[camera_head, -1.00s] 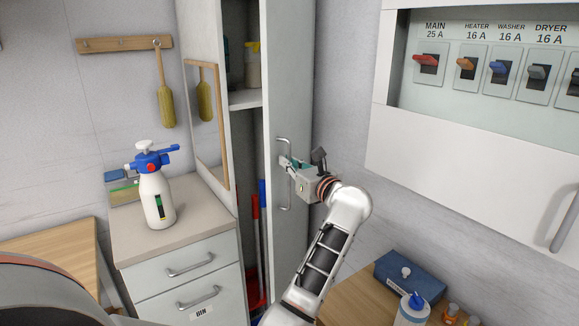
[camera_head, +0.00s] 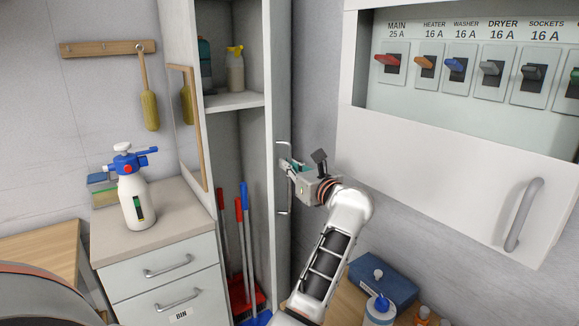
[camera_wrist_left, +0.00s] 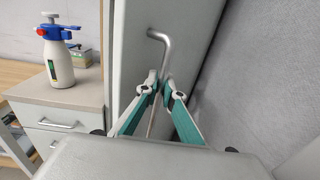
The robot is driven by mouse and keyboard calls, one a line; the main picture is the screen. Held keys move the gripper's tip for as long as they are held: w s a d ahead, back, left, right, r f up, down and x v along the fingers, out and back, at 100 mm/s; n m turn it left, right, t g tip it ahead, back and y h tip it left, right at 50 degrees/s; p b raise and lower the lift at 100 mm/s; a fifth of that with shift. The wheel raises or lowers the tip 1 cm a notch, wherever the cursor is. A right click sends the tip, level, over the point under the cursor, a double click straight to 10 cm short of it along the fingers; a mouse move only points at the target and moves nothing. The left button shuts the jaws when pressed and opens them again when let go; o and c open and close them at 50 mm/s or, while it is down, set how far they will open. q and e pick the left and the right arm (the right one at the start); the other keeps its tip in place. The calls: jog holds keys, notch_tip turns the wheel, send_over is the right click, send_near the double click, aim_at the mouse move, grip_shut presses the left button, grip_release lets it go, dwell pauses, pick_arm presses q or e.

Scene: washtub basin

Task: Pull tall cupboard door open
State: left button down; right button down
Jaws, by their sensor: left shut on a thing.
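The tall cupboard door (camera_head: 281,62) is pale grey and stands open, seen almost edge-on on the right of the cupboard. Its upright metal bar handle (camera_head: 284,211) is on the door's outer face. My left gripper (camera_head: 289,166) is shut on the handle at about its middle. In the left wrist view the green-padded fingers (camera_wrist_left: 165,92) close around the handle (camera_wrist_left: 160,36) in front of the door face (camera_wrist_left: 192,30). The cupboard interior (camera_head: 225,150) shows through a wide gap. My right gripper is not in view.
Inside are a shelf (camera_head: 233,101) with bottles, and red and blue long-handled tools below. A drawer unit (camera_head: 165,262) with a spray bottle (camera_head: 136,205) stands left. A breaker cabinet (camera_head: 440,165) hangs right, above a table with a blue box (camera_head: 385,285).

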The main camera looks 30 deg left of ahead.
pick_arm(q)
jog(key=c, duration=2.5)
grip_release()
